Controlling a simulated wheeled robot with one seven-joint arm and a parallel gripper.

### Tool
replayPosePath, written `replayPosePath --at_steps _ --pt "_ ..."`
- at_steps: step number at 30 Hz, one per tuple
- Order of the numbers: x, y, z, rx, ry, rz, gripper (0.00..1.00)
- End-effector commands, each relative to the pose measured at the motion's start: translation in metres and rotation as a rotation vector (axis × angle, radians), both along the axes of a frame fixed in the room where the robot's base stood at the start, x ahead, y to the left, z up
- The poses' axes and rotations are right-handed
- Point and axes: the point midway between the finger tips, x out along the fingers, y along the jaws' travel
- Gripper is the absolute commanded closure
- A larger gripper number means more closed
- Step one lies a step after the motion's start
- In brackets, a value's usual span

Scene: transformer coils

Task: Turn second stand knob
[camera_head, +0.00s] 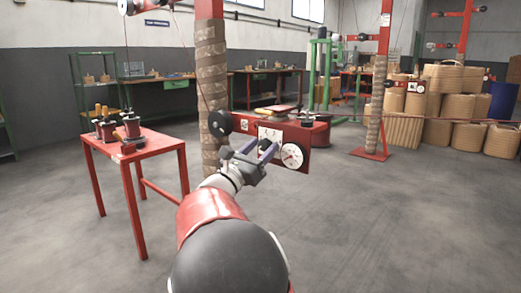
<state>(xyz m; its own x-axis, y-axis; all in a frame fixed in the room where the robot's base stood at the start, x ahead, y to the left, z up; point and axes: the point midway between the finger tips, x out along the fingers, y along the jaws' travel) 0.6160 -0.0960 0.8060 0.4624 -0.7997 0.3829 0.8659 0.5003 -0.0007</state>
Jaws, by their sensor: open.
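A red winding stand (318,138) stands at mid-picture, beside a wrapped red post. Its front panel bears a round white dial (292,156) with red marks at its right and a white plate with small dark parts at its left. A black round part (220,123) sits at the stand's left end. My gripper (261,148) is open, its two fingers apart and pointing at the panel, just left of the dial. The fingers overlap the panel in the picture, hiding part of it. I cannot tell whether they touch it or which small part is the knob.
A red table (157,141) with coils and tools stands at left. A wrapped post (211,75) rises just left of my gripper. Another red stand post (376,100) and stacked tan coils (455,85) are at back right. The floor at right is clear.

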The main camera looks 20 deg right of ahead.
Motion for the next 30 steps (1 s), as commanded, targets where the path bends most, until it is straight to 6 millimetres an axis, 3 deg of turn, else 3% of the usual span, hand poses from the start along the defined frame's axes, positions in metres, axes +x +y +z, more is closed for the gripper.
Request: replayPosePath --at_steps 2,12,22,30 --pt "0.0000 0.0000 -0.0001 0.000 0.000 0.000 0.48" --pt "-0.0002 0.0002 -0.0003 0.000 0.000 0.000 0.92" --pt "0.0003 0.0005 -0.0010 0.025 -0.043 -0.001 0.92" --pt "0.0015 0.0009 -0.0012 0.114 -0.197 -0.001 0.92"
